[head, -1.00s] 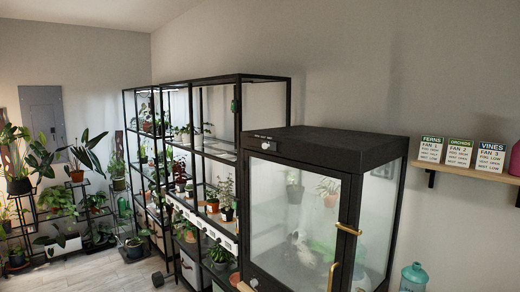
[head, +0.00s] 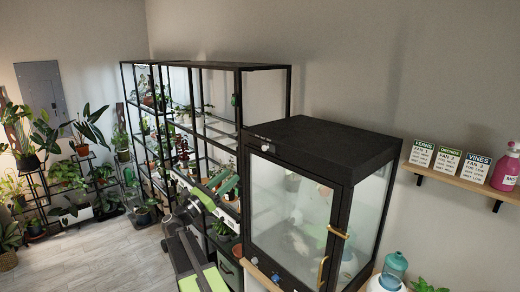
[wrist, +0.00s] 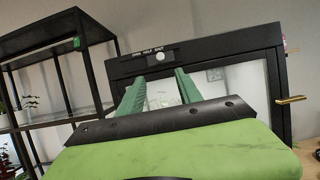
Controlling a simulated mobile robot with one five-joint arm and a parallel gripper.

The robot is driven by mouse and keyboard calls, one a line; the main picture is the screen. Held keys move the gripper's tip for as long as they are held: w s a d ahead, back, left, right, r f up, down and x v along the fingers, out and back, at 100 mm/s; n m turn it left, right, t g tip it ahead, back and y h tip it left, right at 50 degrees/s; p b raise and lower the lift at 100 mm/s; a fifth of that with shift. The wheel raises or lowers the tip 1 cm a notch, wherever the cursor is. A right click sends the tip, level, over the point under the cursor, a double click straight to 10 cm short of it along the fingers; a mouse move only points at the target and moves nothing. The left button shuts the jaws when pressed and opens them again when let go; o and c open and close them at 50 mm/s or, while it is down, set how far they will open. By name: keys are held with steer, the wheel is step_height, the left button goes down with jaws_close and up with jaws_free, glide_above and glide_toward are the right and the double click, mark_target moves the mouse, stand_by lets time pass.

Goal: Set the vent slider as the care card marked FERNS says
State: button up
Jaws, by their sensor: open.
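The vent slider is a small pale knob (head: 266,147) on the top front bar of the black glass cabinet (head: 325,138). In the wrist view the knob (wrist: 160,59) sits below a row of words that seems to read OPEN, HALF, SHUT, near the right-hand word. The FERNS card (head: 421,157) with a green header stands leftmost on the wall shelf; its vent line is too small to read surely. My gripper (wrist: 160,88) has two green fingers, apart and empty, below the knob and short of the cabinet. In the head view my gripper (head: 222,184) is left of the cabinet.
The ORCHIDS card (head: 447,162), VINES card (head: 475,169) and a pink bottle (head: 508,172) share the wooden shelf (head: 456,179). A black plant rack (head: 265,67) stands left of the cabinet. Brass handles (head: 338,232) stick out from the cabinet front. Floor is open at left.

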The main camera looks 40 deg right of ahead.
mark_target(263, 149)
steer(key=p+x, duration=0.6)
steer(key=x, duration=1)
steer(key=shift+d, duration=0.25)
jaws_close()
stand_by(0.5)
